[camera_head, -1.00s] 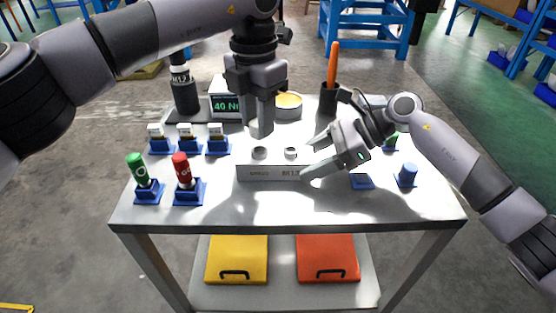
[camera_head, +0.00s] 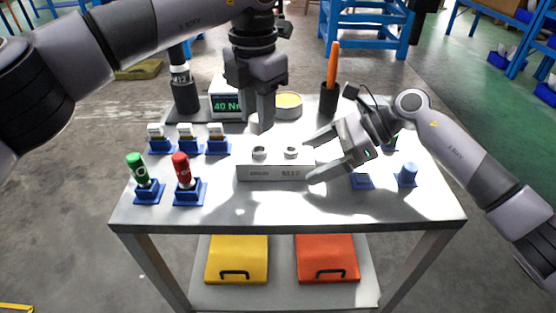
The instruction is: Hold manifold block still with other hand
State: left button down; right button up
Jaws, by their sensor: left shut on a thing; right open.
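The manifold block (camera_head: 274,173) is a light grey bar with two round ports on top, lying at the middle of the table. My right gripper (camera_head: 312,157) is open at the block's right end, one finger behind and one in front; I cannot tell whether it touches. My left gripper (camera_head: 262,122) points down behind and above the block's left port. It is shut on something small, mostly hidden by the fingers.
The table (camera_head: 290,212) holds a green tool (camera_head: 137,168) and a red tool (camera_head: 182,170) in blue stands at the left. Behind are small white-topped items (camera_head: 187,133), a display (camera_head: 226,105), a yellow-topped tin (camera_head: 288,103) and a black cup (camera_head: 328,98). The front strip is clear.

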jog(key=v, duration=1.1)
pick_arm(q)
jog(key=shift+d, duration=0.15)
pick_arm(e)
jog(key=shift+d, duration=0.1)
